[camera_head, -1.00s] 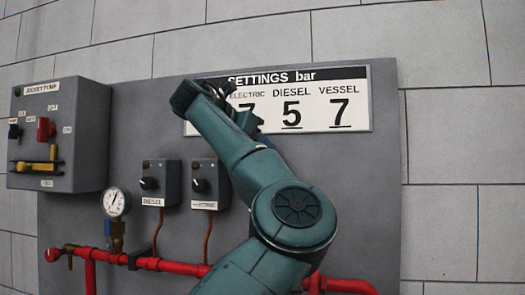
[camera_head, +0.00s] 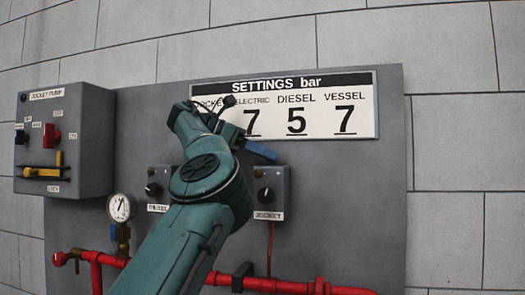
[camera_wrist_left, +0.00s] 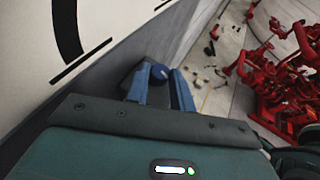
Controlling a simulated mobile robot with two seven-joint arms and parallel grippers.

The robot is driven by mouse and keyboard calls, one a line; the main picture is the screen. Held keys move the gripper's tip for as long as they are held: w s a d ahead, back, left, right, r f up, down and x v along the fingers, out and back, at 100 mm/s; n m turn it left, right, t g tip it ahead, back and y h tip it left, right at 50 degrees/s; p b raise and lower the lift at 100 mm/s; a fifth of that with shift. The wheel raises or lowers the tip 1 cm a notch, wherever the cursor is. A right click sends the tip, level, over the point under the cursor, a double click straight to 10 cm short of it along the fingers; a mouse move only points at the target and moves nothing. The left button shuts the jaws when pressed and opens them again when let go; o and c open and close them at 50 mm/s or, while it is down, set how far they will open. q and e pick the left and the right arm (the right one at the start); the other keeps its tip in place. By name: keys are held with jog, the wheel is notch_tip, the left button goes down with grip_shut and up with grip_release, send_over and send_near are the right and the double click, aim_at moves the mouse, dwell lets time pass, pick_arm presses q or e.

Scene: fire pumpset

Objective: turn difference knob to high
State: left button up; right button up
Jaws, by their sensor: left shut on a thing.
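The knob sits by a dark grey box or panel part. I cannot read a label on it, so I cannot tell how it is set. In the head view my left gripper (camera_head: 260,151) shows only as a bit of blue just under the settings board (camera_head: 318,82). The fingertips and the knob are hidden there behind my arm.
A grey jockey pump box (camera_head: 85,125) with red and yellow handles stands at the left. A diesel box (camera_head: 156,184), a jockey box (camera_head: 271,190), a gauge (camera_head: 120,207) and red pipes (camera_head: 270,286) are on the panel. Red machinery (camera_wrist_left: 285,85) shows in the wrist view.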

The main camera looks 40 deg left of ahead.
dwell(0.4)
pick_arm(q)
jog(key=o, duration=1)
jog(key=v, duration=1.3)
jog(key=shift+s+r, duration=0.1)
jog(key=shift+c, duration=0.3)
